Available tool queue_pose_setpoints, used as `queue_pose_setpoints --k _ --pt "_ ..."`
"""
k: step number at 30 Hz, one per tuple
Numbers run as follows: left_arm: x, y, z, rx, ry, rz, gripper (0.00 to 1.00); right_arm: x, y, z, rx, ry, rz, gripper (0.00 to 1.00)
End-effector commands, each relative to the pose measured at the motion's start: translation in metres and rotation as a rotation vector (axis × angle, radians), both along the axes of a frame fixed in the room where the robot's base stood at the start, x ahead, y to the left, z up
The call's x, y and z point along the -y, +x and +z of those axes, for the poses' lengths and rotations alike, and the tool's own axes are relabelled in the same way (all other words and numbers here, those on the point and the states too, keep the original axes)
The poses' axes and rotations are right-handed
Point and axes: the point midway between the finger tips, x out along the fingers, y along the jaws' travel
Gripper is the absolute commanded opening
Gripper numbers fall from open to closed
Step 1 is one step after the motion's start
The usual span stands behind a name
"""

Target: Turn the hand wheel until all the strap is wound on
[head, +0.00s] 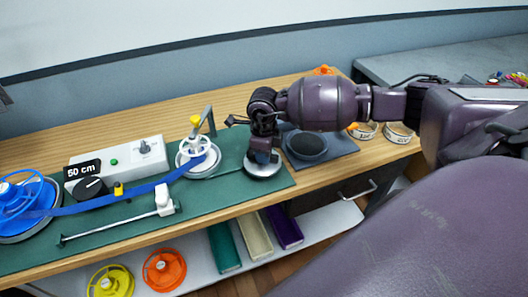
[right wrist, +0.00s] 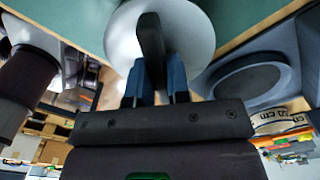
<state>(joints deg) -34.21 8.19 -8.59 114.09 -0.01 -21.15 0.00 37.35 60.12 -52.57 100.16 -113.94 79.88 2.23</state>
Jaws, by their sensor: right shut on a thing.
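A blue strap (head: 128,195) runs from a large blue reel (head: 22,208) at the left of the head view to a white spoked spool (head: 198,156) with a yellow top. Some blue strap shows on that spool. To its right on the green mat is a pale round disc, which looks like the hand wheel (head: 263,171). In the right wrist view a black upright handle (right wrist: 150,40) stands on this disc. My right gripper (right wrist: 155,88) is shut on the handle, its blue fingers on either side. My left gripper is not in view.
A dark round pad (head: 307,146) lies right of the disc. A shelf below holds yellow and orange reels (head: 164,270) and bins.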

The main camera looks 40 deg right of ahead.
Motion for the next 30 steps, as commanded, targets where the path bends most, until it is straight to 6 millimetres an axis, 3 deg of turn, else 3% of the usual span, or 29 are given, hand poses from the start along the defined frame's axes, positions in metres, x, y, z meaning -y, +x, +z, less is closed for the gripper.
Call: queue_pose_setpoints --k 30 --pt "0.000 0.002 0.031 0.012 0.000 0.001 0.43 -0.003 0.000 0.002 0.000 0.001 -0.966 0.00"
